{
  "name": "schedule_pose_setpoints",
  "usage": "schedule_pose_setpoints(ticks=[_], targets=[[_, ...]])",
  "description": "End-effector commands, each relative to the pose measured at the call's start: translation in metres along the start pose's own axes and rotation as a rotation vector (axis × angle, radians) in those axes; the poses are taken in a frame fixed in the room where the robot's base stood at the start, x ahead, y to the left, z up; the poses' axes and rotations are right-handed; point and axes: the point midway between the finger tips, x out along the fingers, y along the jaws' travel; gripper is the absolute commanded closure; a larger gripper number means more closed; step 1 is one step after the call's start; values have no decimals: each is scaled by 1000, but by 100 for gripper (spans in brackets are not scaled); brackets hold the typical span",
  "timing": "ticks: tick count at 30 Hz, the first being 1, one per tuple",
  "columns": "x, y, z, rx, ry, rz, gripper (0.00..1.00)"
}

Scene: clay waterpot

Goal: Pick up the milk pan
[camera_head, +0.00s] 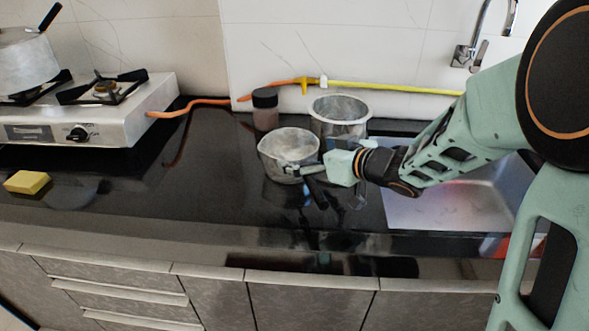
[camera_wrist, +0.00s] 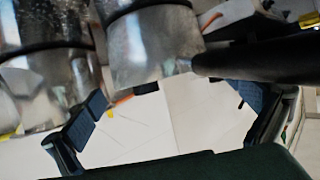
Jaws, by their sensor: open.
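The milk pan (camera_head: 287,148) is a small grey metal pan on the dark counter, its dark handle (camera_head: 317,192) pointing toward the front. My gripper (camera_head: 302,171) is at the pan's near right side, by the root of the handle. In the wrist view the pan (camera_wrist: 155,45) fills the upper middle, and its black handle (camera_wrist: 265,62) runs off to the right. My gripper's two fingers (camera_wrist: 168,98) are spread apart there, with the handle close to the right finger. I cannot tell whether the fingers touch the pan. The arm hides part of the handle area.
A larger metal pot (camera_head: 340,113) stands just behind the pan, and a dark-lidded jar (camera_head: 265,108) stands behind left. The sink (camera_head: 440,208) is at right, the stove (camera_head: 90,115) at left. A yellow sponge (camera_head: 27,183) lies at far left. The counter left of the pan is clear.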

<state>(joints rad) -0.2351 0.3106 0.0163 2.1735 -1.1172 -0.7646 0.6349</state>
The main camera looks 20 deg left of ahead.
Motion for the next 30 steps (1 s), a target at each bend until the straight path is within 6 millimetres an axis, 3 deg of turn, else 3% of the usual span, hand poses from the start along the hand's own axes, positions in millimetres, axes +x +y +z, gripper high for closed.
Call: schedule_pose_setpoints(ticks=[3,10,30], targets=[[9,0,1,0,0,0,0],[9,0,0,0,0,1,1],[10,0,3,0,-6,1,75]])
